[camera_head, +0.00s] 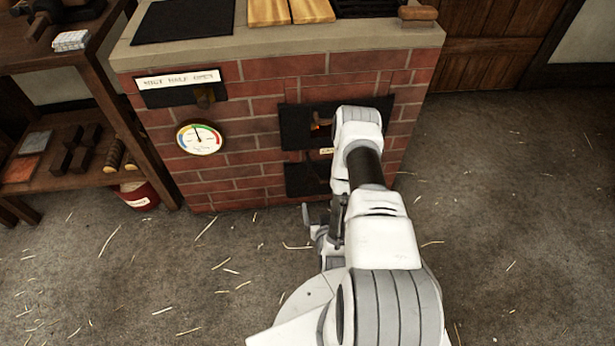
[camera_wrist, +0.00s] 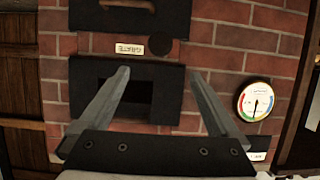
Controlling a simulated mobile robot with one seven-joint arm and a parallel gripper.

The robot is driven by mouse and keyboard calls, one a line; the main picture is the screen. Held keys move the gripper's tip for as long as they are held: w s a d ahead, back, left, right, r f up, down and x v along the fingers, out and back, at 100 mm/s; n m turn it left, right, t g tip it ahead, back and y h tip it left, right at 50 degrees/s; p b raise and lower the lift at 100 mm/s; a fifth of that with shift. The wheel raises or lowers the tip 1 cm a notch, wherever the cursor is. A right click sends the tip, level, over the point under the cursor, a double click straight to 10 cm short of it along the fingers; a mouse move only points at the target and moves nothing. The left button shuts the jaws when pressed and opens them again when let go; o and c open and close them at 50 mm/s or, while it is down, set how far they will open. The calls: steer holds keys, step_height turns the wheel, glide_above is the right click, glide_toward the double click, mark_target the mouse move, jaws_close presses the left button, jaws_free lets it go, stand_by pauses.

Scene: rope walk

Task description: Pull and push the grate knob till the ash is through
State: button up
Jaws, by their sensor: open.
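The grate knob (camera_wrist: 160,49) is a dark round knob on the brick stove front, beside the small pale grate label (camera_wrist: 130,46), which reads upside down in the wrist view. My gripper (camera_wrist: 159,73) is open and empty. Its two fingers point at the stove front, with the knob seen between and beyond their tips. I see no contact with it. The ash door (camera_head: 305,179) is a black plate below the label; the ash itself is not visible.
A black firebox front (camera_head: 295,128) with a red glow sits above the label. A round dial gauge (camera_head: 199,138) and a sign (camera_head: 180,80) are to the left. A wooden shelf (camera_head: 90,50) stands left, with a red bucket (camera_head: 137,196). The floor at right is clear but for straw.

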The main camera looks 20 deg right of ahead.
mark_target(313, 182)
steer(key=b+x, duration=0.5)
steer(key=x, duration=1)
steer(key=shift+w+d+f+b, duration=0.1)
steer(key=shift+w+d+b, duration=0.1)
steer(key=shift+w+b, duration=0.15)
steer(key=shift+w+d+f, duration=0.15)
steer(key=shift+w+d, duration=0.05)
steer(key=shift+w, duration=0.5)
steer(key=shift+c, duration=0.3)
jaws_close()
